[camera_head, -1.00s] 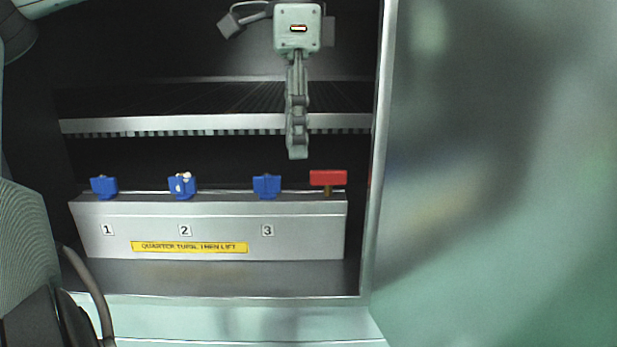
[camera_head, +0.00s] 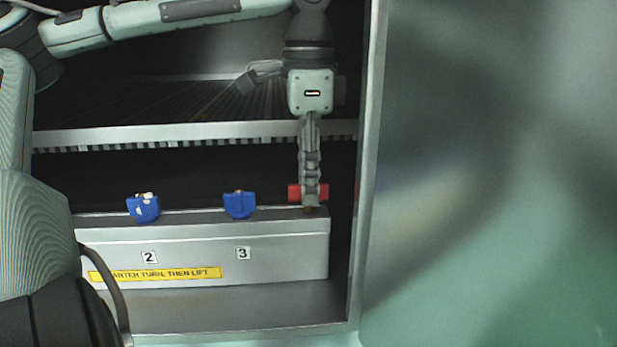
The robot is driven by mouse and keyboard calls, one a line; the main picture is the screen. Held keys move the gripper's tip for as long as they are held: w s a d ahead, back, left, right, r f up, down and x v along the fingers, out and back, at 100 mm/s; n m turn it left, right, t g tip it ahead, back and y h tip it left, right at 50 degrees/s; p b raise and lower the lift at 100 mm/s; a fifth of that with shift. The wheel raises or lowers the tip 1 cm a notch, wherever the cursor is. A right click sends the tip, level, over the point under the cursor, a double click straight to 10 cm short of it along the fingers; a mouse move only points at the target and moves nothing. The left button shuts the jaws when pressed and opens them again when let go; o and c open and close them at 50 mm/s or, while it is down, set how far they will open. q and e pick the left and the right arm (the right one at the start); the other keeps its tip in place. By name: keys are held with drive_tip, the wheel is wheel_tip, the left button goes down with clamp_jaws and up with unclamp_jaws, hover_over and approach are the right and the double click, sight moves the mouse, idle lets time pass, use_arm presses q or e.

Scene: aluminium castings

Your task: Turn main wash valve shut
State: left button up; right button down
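A red handle (camera_head: 323,192) stands on top of the right end of a grey metal block (camera_head: 285,250), lying crosswise along the block. No label naming the main wash valve shows. My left gripper (camera_head: 311,198) points down at the red handle. Its fingers show edge-on and cover the handle's middle, with red showing on both sides. I cannot tell whether they are closed on it. My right gripper is not in view.
Blue handles stand on the block above labels 2 (camera_head: 143,207) and 3 (camera_head: 239,204). A slatted rack (camera_head: 190,134) runs behind and above. The metal cabinet edge (camera_head: 366,180) is close right of the gripper.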

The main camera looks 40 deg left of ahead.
use_arm(q)
clamp_jaws()
drive_tip(key=shift+m, duration=0.3)
drive_tip(key=m, duration=1.3)
drive_tip(key=shift+m, duration=2.2)
